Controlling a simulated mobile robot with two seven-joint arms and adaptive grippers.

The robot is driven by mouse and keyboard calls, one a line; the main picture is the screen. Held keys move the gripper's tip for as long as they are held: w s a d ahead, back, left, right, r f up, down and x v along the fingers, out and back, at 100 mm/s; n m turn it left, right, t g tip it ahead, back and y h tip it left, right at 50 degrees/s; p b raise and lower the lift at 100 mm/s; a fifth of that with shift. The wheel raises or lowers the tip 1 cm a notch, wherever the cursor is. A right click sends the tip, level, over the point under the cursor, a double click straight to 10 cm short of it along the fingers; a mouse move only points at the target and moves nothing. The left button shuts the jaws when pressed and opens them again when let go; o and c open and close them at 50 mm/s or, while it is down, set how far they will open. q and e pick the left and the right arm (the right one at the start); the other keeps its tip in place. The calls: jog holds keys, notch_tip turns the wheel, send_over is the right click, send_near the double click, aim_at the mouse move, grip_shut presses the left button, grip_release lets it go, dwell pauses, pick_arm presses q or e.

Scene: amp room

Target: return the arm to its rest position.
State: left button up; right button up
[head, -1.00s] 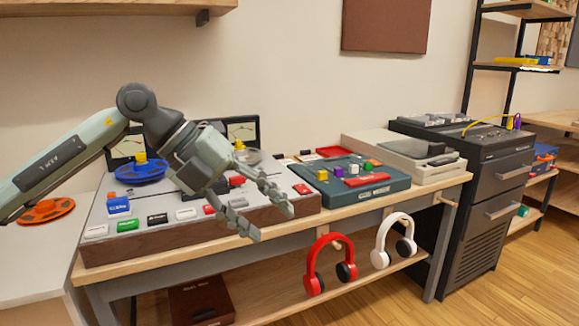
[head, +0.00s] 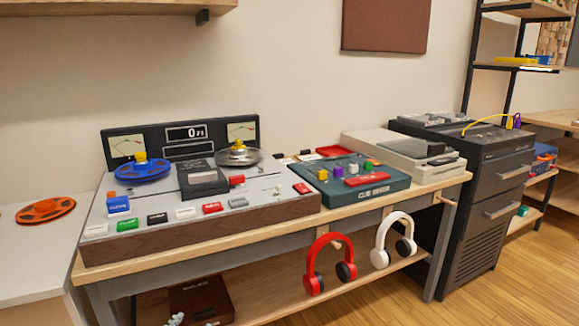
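My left arm no longer spans the view above the bench. Only a small grey piece, which looks like the fingertips of my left gripper (head: 175,319), shows at the bottom edge, in front of the dark red box (head: 205,301). The rest of it is cut off, so whether it is open or shut is hidden. My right gripper is not in view.
A tape deck (head: 262,216) with a blue reel (head: 143,171) and several buttons stands on the bench. A teal panel (head: 335,195) and a turntable (head: 437,168) stand to its right. Red headphones (head: 312,270) and white headphones (head: 381,245) hang at the front edge.

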pick_arm(q)
jog(key=s+a+f+g, duration=0.1)
jog(key=s+f+g, duration=0.2)
jog(key=s+f, duration=0.4)
jog(key=s+a+f+n+g, duration=0.1)
jog(key=s+a+f+g, duration=0.1)
jog(key=s+f+g, duration=0.2)
jog(key=s+a+f+n+g, duration=0.1)
jog(key=s+f+g, duration=0.2)
jog(key=s+f, duration=0.7)
jog(key=s, duration=0.7)
jog(key=shift+a+f+y, duration=0.25)
jog(key=shift+f+y, duration=0.1)
jog(key=shift+y, duration=0.05)
